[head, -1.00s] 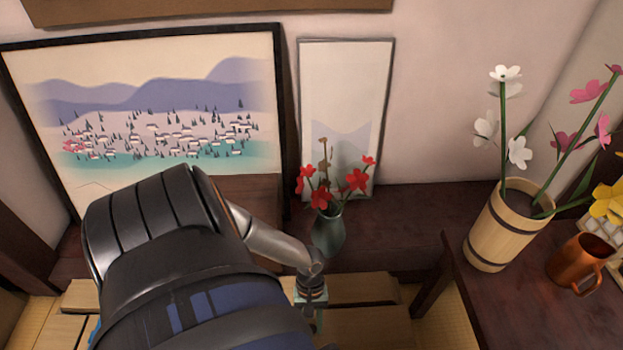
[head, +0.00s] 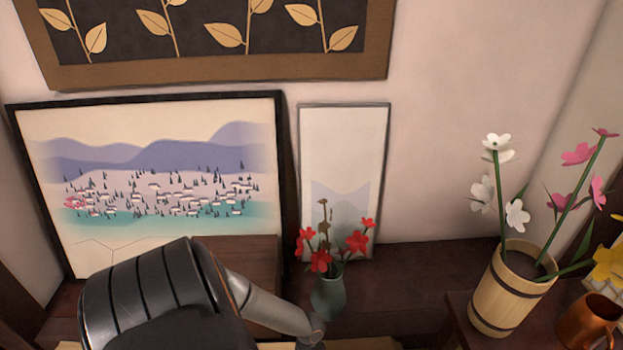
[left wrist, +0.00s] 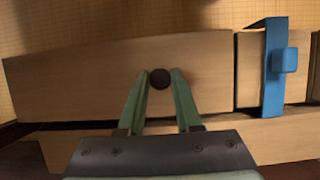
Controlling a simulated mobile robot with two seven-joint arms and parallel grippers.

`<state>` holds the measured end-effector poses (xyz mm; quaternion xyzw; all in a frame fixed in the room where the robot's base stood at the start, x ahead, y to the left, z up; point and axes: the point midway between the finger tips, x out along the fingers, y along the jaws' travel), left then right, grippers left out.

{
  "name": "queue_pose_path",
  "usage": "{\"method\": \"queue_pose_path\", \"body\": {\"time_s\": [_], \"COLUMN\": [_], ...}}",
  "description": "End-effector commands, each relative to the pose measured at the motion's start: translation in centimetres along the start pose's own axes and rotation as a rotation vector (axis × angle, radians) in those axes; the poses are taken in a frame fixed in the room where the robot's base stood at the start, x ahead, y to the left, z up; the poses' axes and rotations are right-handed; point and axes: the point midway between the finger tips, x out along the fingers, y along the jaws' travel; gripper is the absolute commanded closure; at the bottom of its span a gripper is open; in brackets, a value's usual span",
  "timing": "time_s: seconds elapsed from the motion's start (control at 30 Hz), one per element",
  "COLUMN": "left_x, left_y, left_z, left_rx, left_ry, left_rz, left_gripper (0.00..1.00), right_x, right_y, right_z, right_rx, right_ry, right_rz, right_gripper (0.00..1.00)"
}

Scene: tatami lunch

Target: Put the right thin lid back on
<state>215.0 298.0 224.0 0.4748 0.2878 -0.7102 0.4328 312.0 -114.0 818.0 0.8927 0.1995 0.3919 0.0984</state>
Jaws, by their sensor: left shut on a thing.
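In the left wrist view, my left gripper (left wrist: 160,75) has its two green fingers shut on the dark round knob (left wrist: 160,80) of a thin wooden lid (left wrist: 75,78). The lid is a long pale board spanning the left and middle of that view. I cannot tell whether it rests on anything. In the head view only my left arm shows, at the bottom; the gripper and lid are below the frame. My right gripper is not in view.
Another wooden piece with a blue clip-like part (left wrist: 275,85) lies right of the lid; a wooden board (left wrist: 270,140) runs nearer. A vase of red flowers (head: 328,292) stands close to my arm. A wooden bucket (head: 505,290) and copper mug (head: 588,322) are at right.

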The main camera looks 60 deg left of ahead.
Motion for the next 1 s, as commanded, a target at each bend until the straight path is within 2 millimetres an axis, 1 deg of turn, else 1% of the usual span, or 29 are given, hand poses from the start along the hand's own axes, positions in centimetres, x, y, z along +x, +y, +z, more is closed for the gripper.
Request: {"method": "queue_pose_path", "body": {"time_s": [0.93, 0.97, 1.0], "left_x": [0.25, 0.25, 0.25], "left_y": [-0.04, -0.04, -0.04], "left_z": [-0.09, -0.09, -0.09], "left_rx": [0.0, 0.0, 0.0], "left_ry": [0.0, 0.0, 0.0], "left_rz": [-0.001, -0.001, -0.001], "left_gripper": [1.0, 0.66, 0.61], "right_x": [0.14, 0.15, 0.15], "right_y": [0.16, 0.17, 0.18], "right_z": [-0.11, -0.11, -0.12], "right_rx": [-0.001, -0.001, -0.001], "right_ry": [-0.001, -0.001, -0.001], "right_rz": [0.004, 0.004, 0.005], "right_gripper": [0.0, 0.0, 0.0]}}
